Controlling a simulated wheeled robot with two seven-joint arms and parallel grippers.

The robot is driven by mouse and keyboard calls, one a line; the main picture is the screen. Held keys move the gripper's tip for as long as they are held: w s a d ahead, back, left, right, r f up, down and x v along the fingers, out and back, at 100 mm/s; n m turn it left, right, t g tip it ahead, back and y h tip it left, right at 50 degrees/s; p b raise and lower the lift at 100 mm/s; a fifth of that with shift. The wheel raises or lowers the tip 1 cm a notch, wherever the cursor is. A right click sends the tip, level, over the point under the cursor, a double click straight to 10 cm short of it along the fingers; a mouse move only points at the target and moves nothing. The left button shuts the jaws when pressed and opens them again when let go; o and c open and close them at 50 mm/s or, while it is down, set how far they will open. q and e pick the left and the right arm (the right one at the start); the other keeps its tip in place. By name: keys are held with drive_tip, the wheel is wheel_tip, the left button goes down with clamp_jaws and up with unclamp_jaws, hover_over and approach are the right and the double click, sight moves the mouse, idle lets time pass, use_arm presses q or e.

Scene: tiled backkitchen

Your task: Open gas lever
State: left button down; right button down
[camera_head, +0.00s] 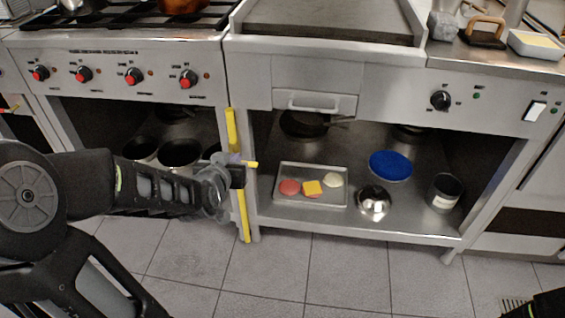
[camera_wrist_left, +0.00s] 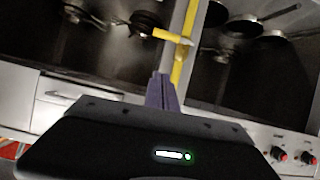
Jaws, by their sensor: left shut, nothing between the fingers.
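The yellow gas pipe (camera_head: 243,215) runs upright between the stove and the griddle unit. Its short yellow gas lever (camera_head: 251,164) sticks out to the right in the head view. In the left wrist view the lever (camera_wrist_left: 167,35) points left from the pipe (camera_wrist_left: 190,28). My left gripper (camera_head: 238,162) is at the pipe, close to the lever. Its purple-grey fingers (camera_wrist_left: 161,92) are shut with nothing between them, and the lever lies beyond their tips in the wrist view. I cannot tell whether they touch. My right gripper does not show; only a dark piece is at the lower right corner.
The stove front (camera_head: 120,72) has several red-and-black knobs. Under the griddle, a shelf holds a tray (camera_head: 283,199) of food, a blue plate (camera_head: 390,165), a metal bowl (camera_head: 374,202) and a pot (camera_head: 445,192). The tiled floor in front is clear.

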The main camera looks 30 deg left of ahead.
use_arm(q)
drive_tip(key=shift+w+d+r+m, duration=0.15)
drive_tip(key=shift+w+m, duration=0.05)
drive_tip(key=shift+m, duration=0.1)
drive_tip(key=shift+w, duration=0.1)
drive_tip(key=w+a+f, duration=0.2)
drive_tip(key=w+f, duration=0.5)
drive_tip(key=f, duration=0.1)
drive_tip(key=shift+w+a+f+b, duration=0.15)
drive_tip(key=shift+w+a+b, duration=0.15)
drive_tip(key=shift+a+b, duration=0.1)
